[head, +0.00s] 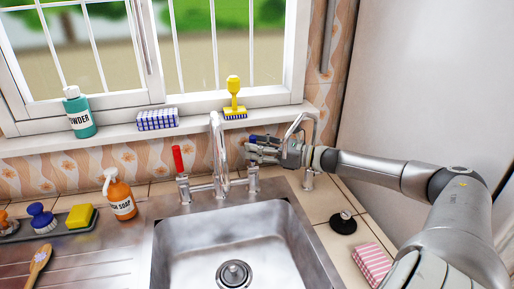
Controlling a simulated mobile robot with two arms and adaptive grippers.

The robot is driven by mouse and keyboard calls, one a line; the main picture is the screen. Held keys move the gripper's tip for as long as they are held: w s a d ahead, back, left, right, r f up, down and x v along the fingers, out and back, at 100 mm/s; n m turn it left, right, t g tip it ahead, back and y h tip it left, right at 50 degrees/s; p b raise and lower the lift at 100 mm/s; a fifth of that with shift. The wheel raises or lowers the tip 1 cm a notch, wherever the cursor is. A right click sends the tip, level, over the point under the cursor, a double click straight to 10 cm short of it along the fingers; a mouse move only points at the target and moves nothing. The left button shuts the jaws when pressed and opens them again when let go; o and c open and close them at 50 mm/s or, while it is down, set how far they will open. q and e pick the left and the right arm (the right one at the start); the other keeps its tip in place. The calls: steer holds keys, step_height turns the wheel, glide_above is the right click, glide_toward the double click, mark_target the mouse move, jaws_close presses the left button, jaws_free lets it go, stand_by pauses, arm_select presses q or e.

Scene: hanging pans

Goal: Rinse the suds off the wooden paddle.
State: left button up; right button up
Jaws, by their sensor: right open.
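A wooden paddle-shaped piece (39,262) lies on the drainboard at the lower left, cut off by the picture edge; I cannot make out suds on it. The steel tap (218,150) stands behind the sink (185,250). Its red handle (178,160) points up on the left. My right gripper (256,150) is open at the tap's right valve, by a small blue part; whether it touches is unclear. I cannot see running water under the spout. My left gripper is not in view.
An orange soap bottle (121,198), yellow sponge (80,216) and blue brush (42,218) stand left of the sink. The sill holds a powder bottle (79,115), checked sponge (158,119) and yellow brush (235,98). A black stopper (343,223) and pink striped sponge (371,264) lie right. The basin is empty.

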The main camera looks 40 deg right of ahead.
jaws_close()
stand_by(0.4)
steer(key=shift+s+a+f+n+t+y, duration=0.15)
steer(key=shift+s+a+n+t+y, duration=0.15)
steer(key=shift+s+n, duration=0.35)
steer(key=shift+s+a+f+n+t+y, duration=0.1)
steer(key=shift+s+a+n+t+y, duration=0.25)
steer(key=shift+n, duration=0.5)
steer(key=shift+d, duration=0.1)
steer(key=shift+p, duration=0.3)
jaws_free()
